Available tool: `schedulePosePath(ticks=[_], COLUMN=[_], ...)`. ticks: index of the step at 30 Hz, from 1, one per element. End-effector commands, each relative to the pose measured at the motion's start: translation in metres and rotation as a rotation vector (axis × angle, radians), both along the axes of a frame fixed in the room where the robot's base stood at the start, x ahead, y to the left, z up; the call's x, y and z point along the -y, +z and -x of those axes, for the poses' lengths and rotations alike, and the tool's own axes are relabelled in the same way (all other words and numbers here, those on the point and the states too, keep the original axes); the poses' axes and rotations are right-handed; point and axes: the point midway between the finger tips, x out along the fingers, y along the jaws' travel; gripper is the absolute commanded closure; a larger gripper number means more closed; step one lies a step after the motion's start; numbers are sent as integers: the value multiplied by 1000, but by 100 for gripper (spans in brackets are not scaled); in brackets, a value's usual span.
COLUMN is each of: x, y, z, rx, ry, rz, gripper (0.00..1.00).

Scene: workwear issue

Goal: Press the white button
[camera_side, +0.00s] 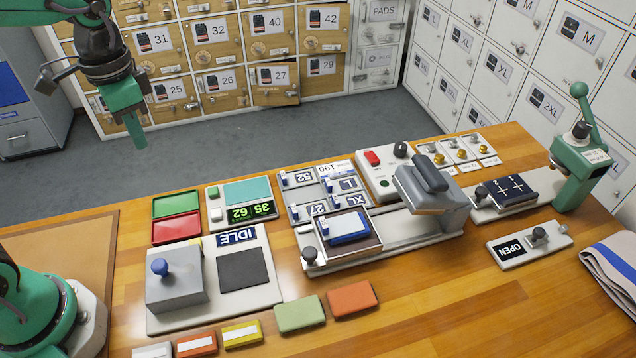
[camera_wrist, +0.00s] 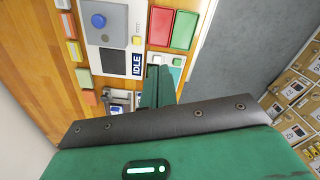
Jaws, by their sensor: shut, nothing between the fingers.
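A small white button (camera_side: 216,214) sits on the left part of a pale panel (camera_side: 262,220), beside a teal pad (camera_side: 246,191) and a green number display reading 35 62. My gripper (camera_side: 139,142) is shut and empty. It hangs high at the upper left in the side view, pointing down, clear of the panel. In the wrist view my gripper (camera_wrist: 157,72) appears near the panel.
A grey box with a blue knob (camera_side: 160,267) stands on the IDLE plate. Green (camera_side: 176,204) and red (camera_side: 177,228) trays lie left of the panel. A grey stamping press (camera_side: 432,200) and a green lever stand (camera_side: 583,160) rise to the right. Lockers (camera_side: 230,60) line the back.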

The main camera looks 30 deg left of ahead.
Motion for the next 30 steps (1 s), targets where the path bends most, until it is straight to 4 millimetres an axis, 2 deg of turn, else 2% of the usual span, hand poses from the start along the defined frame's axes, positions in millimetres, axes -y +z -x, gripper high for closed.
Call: schedulePosePath(ticks=[17,30], x=[25,45], y=[-38,-78], z=[-37,-58], rx=[-300,-527], ry=[-247,-426], rz=[-13,1], gripper=[100,100])
